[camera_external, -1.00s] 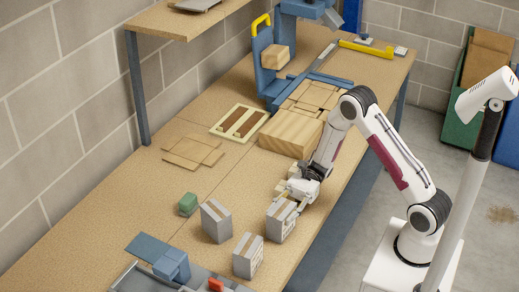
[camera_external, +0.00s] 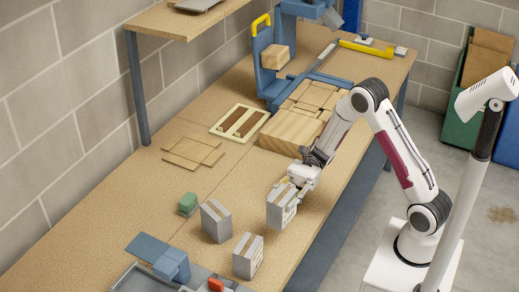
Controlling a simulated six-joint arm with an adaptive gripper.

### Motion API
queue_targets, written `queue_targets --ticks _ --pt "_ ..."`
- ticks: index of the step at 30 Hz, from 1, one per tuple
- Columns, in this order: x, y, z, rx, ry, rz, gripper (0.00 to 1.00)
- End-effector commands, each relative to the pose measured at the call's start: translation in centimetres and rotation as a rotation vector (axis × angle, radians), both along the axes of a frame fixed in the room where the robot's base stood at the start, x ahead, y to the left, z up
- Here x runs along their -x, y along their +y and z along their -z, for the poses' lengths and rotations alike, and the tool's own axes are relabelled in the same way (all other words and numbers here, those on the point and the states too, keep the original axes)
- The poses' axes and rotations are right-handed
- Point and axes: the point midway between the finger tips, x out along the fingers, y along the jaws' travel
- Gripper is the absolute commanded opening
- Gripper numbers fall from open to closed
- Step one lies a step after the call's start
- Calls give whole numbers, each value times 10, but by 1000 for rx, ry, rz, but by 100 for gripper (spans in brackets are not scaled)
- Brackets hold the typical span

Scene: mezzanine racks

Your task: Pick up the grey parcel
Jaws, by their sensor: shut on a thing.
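My gripper (camera_external: 287,188) is shut on a grey parcel (camera_external: 281,212), a box with a brown tape strip on top and a pale label on one side. The fingers hold its upper part, and they partly hide its top. The parcel is upright and appears a little above the bench. Two similar grey parcels stand apart on the bench: one to the left (camera_external: 216,221) and one in front, nearer the camera (camera_external: 248,256).
A green block (camera_external: 188,204) lies left of the parcels. A blue device and grey tray (camera_external: 150,262) fill the near end. Behind my gripper are a wooden block (camera_external: 291,133) and flat cartons (camera_external: 315,97). Flat cardboard (camera_external: 193,151) lies left. The bench's right edge is close.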

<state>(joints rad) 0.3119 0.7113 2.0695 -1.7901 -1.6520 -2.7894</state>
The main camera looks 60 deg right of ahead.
Motion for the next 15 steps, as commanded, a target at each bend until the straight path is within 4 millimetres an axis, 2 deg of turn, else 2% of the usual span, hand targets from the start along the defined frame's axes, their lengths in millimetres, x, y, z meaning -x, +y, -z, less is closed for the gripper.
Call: queue_targets --ticks 6,15 --pt "0 0 -25 -1 -4 0 11" --pt "0 0 -40 -2 -1 0 11"
